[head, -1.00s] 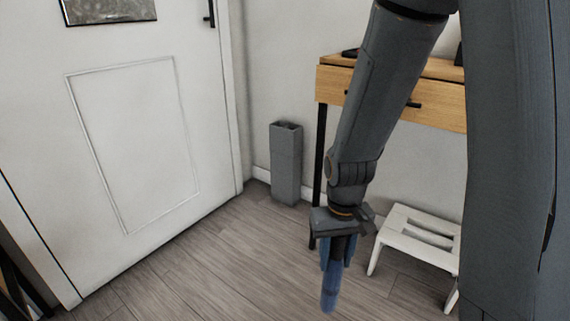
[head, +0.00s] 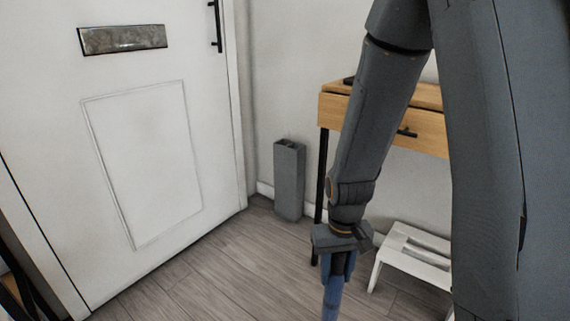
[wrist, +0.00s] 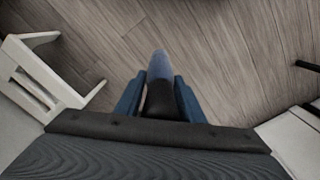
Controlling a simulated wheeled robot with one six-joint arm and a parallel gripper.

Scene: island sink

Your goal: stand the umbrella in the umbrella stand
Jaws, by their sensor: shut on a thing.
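My gripper (head: 338,268) points down at the lower middle of the head view. It is shut on a blue umbrella (head: 331,300), which hangs down from the jaws and runs out of the bottom of the picture. In the wrist view the umbrella (wrist: 160,68) sits between my gripper's two blue fingers (wrist: 158,98), with a dark part nearer the palm. The umbrella stand (head: 289,182) is a tall grey square box on the floor by the wall. It stands behind and left of my gripper, apart from the umbrella. Its dark opening is at the top.
A wooden table (head: 390,115) with dark legs stands right of the stand. A white step stool (head: 412,258) is right of my gripper. A white door (head: 150,150) is at the left. Wood floor (head: 215,265) lies clear between door and gripper.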

